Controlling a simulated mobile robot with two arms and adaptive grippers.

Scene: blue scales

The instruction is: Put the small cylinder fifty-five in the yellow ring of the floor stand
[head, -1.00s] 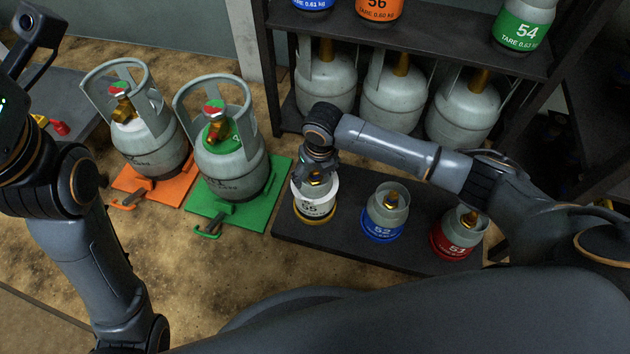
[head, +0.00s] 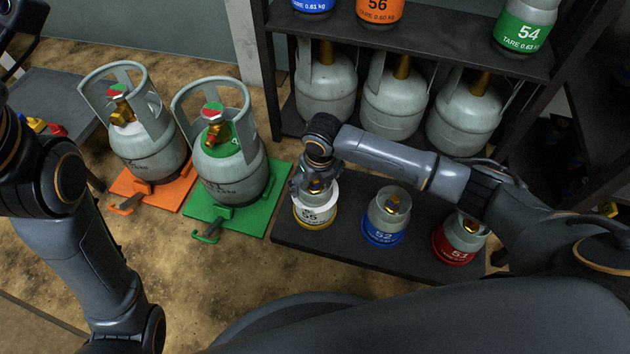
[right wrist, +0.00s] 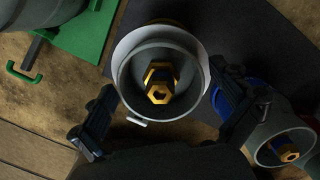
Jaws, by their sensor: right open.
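The small cylinder fifty-five (head: 322,214), grey with a white band, stands upright at the left end of the dark floor stand (head: 345,250). The yellow ring (head: 314,227) shows around its foot. My right gripper (head: 316,180) is above it, fingers pointing down. In the right wrist view, the open fingers (right wrist: 162,108) lie on either side of cylinder fifty-five (right wrist: 125,70), with visible gaps. Its brass valve is between them.
Small cylinder 52 (head: 384,234) stands in a blue ring and 51 (head: 453,252) in a red one. Two larger cylinders stand on orange (head: 125,188) and green (head: 268,205) platforms. A shelf rack (head: 450,45) with cylinders stands behind. Floor in front is bare.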

